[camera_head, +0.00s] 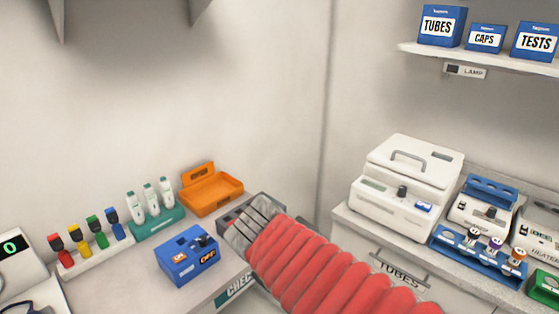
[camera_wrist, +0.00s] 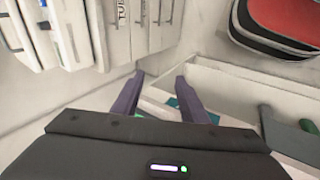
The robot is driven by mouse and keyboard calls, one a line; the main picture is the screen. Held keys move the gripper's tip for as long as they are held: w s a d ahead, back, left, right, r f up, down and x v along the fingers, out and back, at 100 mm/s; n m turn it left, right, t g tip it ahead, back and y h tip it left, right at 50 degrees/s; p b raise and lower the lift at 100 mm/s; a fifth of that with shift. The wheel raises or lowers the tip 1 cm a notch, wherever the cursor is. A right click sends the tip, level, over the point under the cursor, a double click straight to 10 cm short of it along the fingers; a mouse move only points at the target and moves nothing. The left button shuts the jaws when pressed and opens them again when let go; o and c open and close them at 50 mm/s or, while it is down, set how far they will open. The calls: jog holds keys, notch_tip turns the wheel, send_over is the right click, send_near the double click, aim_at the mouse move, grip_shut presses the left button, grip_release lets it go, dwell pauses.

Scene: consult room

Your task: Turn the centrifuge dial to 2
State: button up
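The centrifuge appears to be the white machine (camera_head: 408,180) with a handled lid, on the right counter in the head view. A dark dial (camera_head: 402,191) and a blue switch show on its front; the dial's setting is too small to read. My gripper's purple fingers (camera_wrist: 160,80) show in the wrist view, spread apart with nothing held between them. In the head view my red-sleeved arm reaches toward the left counter's right end, well left of the centrifuge, and the fingertips cannot be made out there.
A blue ON/OFF box (camera_head: 188,255), an orange tray (camera_head: 211,190) and a teal rack (camera_head: 156,220) stand on the left counter. A smaller knobbed device (camera_head: 482,213) and a blue tube rack (camera_head: 478,262) stand right of the centrifuge. A shelf (camera_head: 480,56) hangs above.

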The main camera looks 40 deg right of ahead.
jog(key=w+a+r+t+y, duration=0.1)
jog(key=a+y, duration=0.2)
jog(key=a, duration=0.5)
jog(key=w+a+r+m+t+y, duration=0.1)
jog(key=a+r+t+y, duration=0.1)
jog(key=a, duration=0.6)
jog(key=shift+w+a+r+t+y, duration=0.15)
jog(key=shift+w+a+t+y, duration=0.15)
jog(key=shift+a+y, duration=0.15)
jog(key=shift+d, duration=0.1)
jog(key=shift+c, duration=0.2)
jog(key=shift+c, duration=0.8)
jog(key=shift+s, duration=0.1)
